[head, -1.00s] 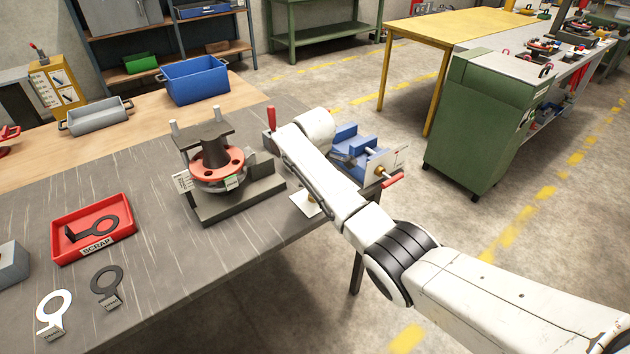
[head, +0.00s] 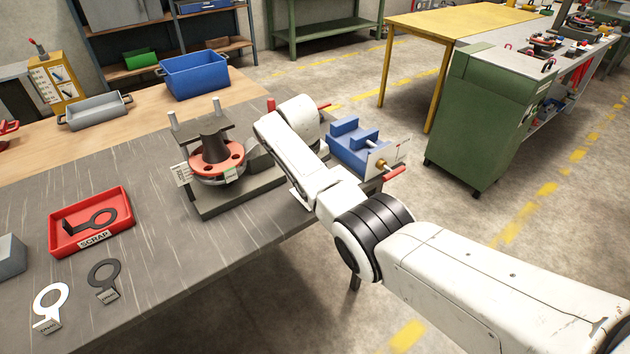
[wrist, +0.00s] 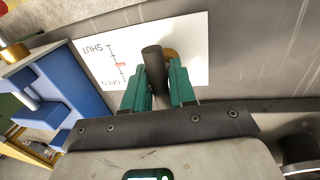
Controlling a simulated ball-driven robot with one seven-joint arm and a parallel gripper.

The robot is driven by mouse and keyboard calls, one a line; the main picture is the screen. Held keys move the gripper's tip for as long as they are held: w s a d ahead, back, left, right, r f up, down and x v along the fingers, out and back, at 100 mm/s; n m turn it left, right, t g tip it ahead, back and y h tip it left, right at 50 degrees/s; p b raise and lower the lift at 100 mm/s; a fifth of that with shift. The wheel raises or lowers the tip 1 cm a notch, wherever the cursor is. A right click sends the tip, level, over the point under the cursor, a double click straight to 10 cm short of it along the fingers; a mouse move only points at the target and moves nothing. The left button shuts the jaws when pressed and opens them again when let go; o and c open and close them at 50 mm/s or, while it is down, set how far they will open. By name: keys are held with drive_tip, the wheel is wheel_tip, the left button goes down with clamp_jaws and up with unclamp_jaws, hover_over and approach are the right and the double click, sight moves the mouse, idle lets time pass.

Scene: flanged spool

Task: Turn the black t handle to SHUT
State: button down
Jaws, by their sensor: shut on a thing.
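The black T handle (wrist: 152,60) shows in the wrist view as a dark bar in front of a white plate (wrist: 192,40), with a brass-coloured part behind it. The plate carries a scale marked SHUT at the upper end and OPEN at the lower end, with a red mark (wrist: 120,64) between them. My gripper (wrist: 160,78) has green fingers, one on each side of the handle, shut on it. In the head view my arm hides both handle and gripper.
A blue vise-like fixture (head: 350,140) with a red-handled screw stands right of my arm; its blue body is left in the wrist view (wrist: 60,90). The flanged spool (head: 215,158) sits in a dark stand to the left. A red SCRAP tray (head: 120,231) lies farther left.

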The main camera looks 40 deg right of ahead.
drive_tip(key=m+b, duration=0.2)
drive_tip(key=m, duration=0.1)
drive_tip(key=m+g+b, duration=0.1)
drive_tip(key=shift+a+f+m, duration=0.2)
drive_tip(key=shift+f+m, duration=0.1)
drive_tip(key=shift+f, duration=0.05)
drive_tip(key=m+b, duration=0.4)
drive_tip(key=b, duration=0.1)
drive_tip(key=shift+w+m+g+y, duration=0.15)
drive_tip(key=shift+m+g+y, duration=0.15)
drive_tip(key=shift+y, duration=0.1)
drive_tip(key=m+b, duration=0.4)
drive_tip(key=b, duration=0.2)
drive_tip(key=shift+w+m+y, duration=0.1)
drive_tip(key=shift+m+y, duration=0.2)
drive_tip(key=shift+w+r+m+g+y+b, duration=0.1)
drive_tip(key=shift+r+m+g+y+b, duration=0.1)
drive_tip(key=shift+m+b, duration=0.65)
drive_tip(key=shift+r+m+g+y+b, duration=0.1)
drive_tip(key=shift+m+y+b, duration=0.1)
drive_tip(key=shift+m+b, duration=0.65)
drive_tip(key=shift+m, duration=0.3)
drive_tip(key=c, duration=1)
unclamp_jaws()
drive_tip(key=shift+r, duration=0.1)
